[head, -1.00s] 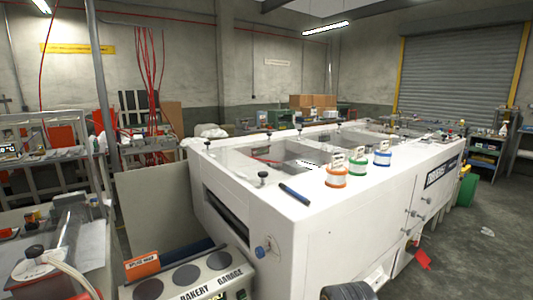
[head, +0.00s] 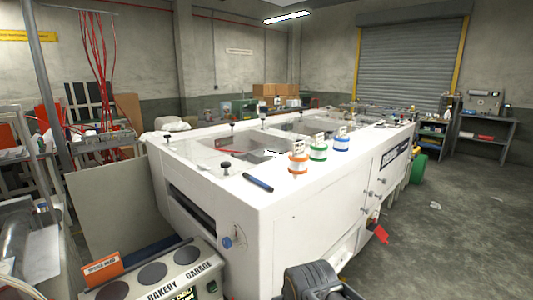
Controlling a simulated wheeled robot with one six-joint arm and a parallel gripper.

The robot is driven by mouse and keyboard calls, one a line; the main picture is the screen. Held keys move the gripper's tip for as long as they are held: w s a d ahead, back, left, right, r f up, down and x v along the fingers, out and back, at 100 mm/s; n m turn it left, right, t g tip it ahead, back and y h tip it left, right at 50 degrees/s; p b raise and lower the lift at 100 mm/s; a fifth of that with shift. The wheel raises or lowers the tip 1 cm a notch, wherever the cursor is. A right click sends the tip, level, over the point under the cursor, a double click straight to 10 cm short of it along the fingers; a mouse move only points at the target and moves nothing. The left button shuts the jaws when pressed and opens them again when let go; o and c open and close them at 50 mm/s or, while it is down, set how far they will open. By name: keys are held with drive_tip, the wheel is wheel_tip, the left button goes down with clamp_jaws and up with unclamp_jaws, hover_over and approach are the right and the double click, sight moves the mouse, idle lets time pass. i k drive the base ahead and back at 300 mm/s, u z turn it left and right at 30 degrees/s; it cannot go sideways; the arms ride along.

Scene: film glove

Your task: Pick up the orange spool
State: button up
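The orange spool (head: 298,163) stands upright on the white top of a large machine (head: 262,197), near its front right edge. It has orange bands, a pale middle and a white tag on top. A green spool (head: 318,152) and a blue spool (head: 342,144) stand behind it in a row to the right. A dark part of my arm (head: 312,283) shows at the bottom edge, well below and apart from the spools. My gripper's fingers are not visible.
A dark blue marker (head: 258,183) lies on the machine top left of the orange spool. Black knobs (head: 225,168) stick up along the top. A grey device with round plates (head: 152,274) stands at the lower left. Open floor (head: 450,230) lies at right.

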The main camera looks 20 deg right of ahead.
sight(298, 160)
drive_tip(key=u, duration=3.9)
drive_tip(key=k, duration=1.55)
drive_tip(key=z, duration=0.6)
